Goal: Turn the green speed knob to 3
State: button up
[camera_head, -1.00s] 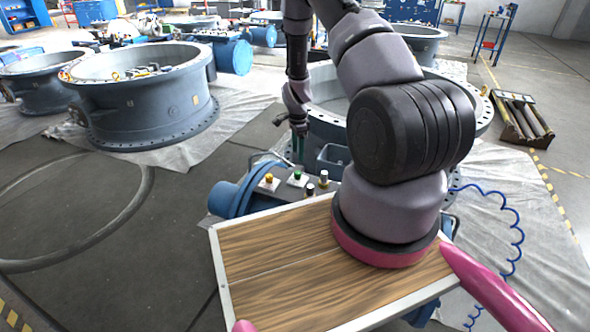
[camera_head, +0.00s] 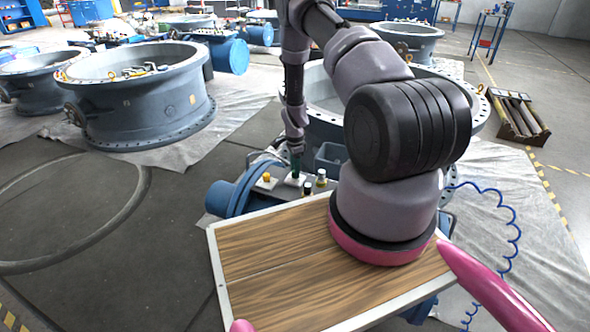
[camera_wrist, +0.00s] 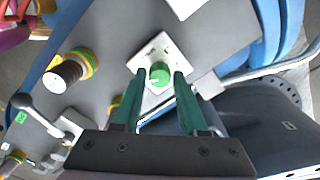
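The green speed knob (camera_wrist: 160,74) sits on a white square plate (camera_wrist: 146,54) on a grey panel, seen from above in the wrist view. A small pale mark shows on the knob; its setting is too small to read. My gripper (camera_wrist: 164,78) points down with its two green fingers apart, one on each side of the knob. A narrow gap seems to show on both sides, though I cannot tell for sure whether they touch. In the head view my gripper (camera_head: 296,168) is at the knob's plate (camera_head: 295,180) and hides the knob.
A yellow knob (camera_head: 266,177) stands left of the plate, and a white-topped knob (camera_head: 321,177) right of it. A grey box (camera_head: 330,158) and blue pipe (camera_head: 232,196) are close by.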

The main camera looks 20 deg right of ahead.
grip_shut()
jog(key=shift+n, duration=0.3)
jog(key=n, duration=0.3)
jog(key=shift+n, duration=0.3)
jog(key=n, duration=0.3)
jog(key=shift+n, duration=0.4)
jog(key=n, duration=1.1)
jog(key=shift+n, duration=2.3)
